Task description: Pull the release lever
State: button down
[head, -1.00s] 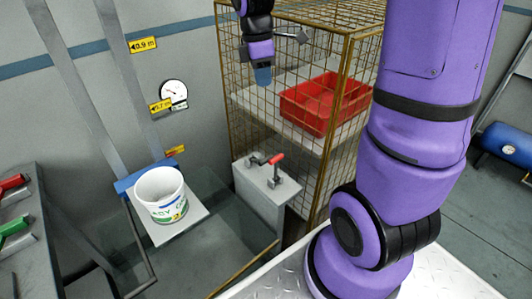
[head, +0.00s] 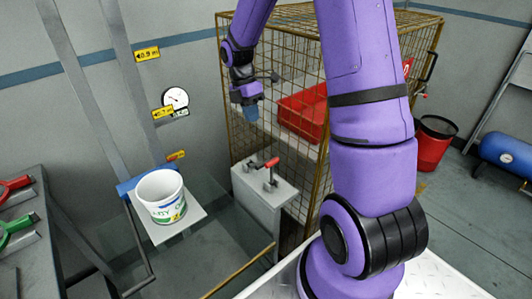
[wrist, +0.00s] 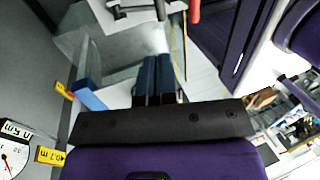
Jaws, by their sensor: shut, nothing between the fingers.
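A lever with a red handle (head: 267,163) is mounted on top of a pale grey box (head: 262,200), beside the wire cage. Part of the red handle also shows at the top edge of the wrist view (wrist: 194,10). My gripper (head: 251,114) hangs above the lever in the head view, pointing down, clear of it. Its blue fingers (wrist: 157,78) are together and empty in the wrist view.
The wire cage (head: 228,95) with a red bin (head: 300,112) stands right behind the lever. A white bucket (head: 161,196) sits on a small platform to the left. Red and green handles (head: 10,228) lie at far left. A red drum (head: 434,145) stands at right.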

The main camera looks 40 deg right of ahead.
aim_at(272, 163)
jog(key=x, duration=0.3)
jog(key=s+x, duration=0.1)
jog(key=x, duration=0.3)
jog(key=s+x, duration=0.1)
jog(key=x, duration=0.3)
jog(key=shift+s+r, duration=0.1)
jog(key=shift+r, duration=0.2)
jog(key=shift+s+f, duration=0.2)
jog(key=shift+s, duration=0.55)
jog(key=shift+s, duration=0.1)
